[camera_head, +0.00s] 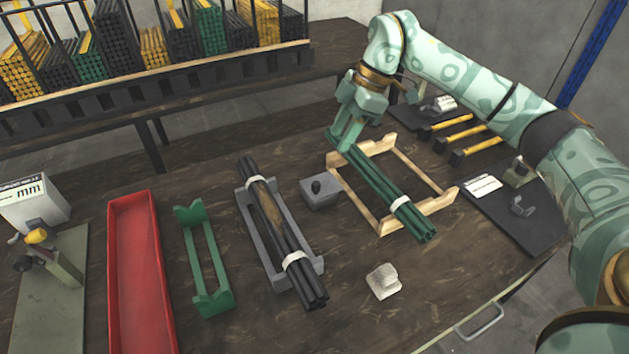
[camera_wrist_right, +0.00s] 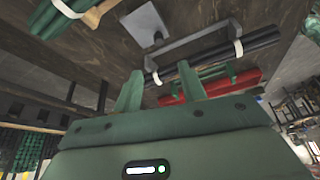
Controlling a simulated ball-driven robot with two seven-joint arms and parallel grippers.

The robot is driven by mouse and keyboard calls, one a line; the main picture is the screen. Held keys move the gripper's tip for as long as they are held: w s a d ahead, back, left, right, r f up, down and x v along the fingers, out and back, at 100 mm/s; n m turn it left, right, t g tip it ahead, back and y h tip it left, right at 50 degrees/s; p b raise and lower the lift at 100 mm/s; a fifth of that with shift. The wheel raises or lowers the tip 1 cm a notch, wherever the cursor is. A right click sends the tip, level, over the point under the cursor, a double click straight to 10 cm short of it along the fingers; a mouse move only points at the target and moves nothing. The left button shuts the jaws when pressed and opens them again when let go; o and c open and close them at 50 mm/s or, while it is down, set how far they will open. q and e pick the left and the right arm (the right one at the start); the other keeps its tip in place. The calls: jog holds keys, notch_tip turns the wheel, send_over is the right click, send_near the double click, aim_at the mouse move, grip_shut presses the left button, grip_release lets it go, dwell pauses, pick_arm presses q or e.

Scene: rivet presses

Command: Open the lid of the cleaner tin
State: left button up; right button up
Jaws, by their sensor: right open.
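The small grey box-shaped tin (camera_head: 321,196) with a black knob (camera_head: 316,187) on its lid stands on the table, between the grey rack and the wooden frame. Its lid looks shut. It also shows as a grey block in the right wrist view (camera_wrist_right: 143,24), beyond the fingers. My right gripper (camera_head: 344,136) is behind and to the right of the tin, in front of the far end of the green rods in the picture. In the right wrist view its two fingers (camera_wrist_right: 160,72) are apart with nothing between them. My left gripper is out of view.
Green rods (camera_head: 375,182) lie across a wooden frame (camera_head: 433,213). A grey rack (camera_head: 247,212) holds dark tied rods. An empty green rack (camera_head: 216,300), a red tray (camera_head: 136,270) and a pale crumpled lump (camera_head: 383,281) are nearby. Hammers (camera_head: 476,146) lie at right.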

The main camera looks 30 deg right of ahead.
aim_at(316, 183)
jog(key=b+x, duration=0.4)
jog(key=x, duration=0.9)
jog(key=shift+w+f, duration=0.1)
jog(key=shift+f, duration=0.05)
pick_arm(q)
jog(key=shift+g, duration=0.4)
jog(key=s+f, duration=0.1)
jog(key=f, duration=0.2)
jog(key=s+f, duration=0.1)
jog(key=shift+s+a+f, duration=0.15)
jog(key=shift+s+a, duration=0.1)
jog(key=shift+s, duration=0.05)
pick_arm(e)
grip_shut()
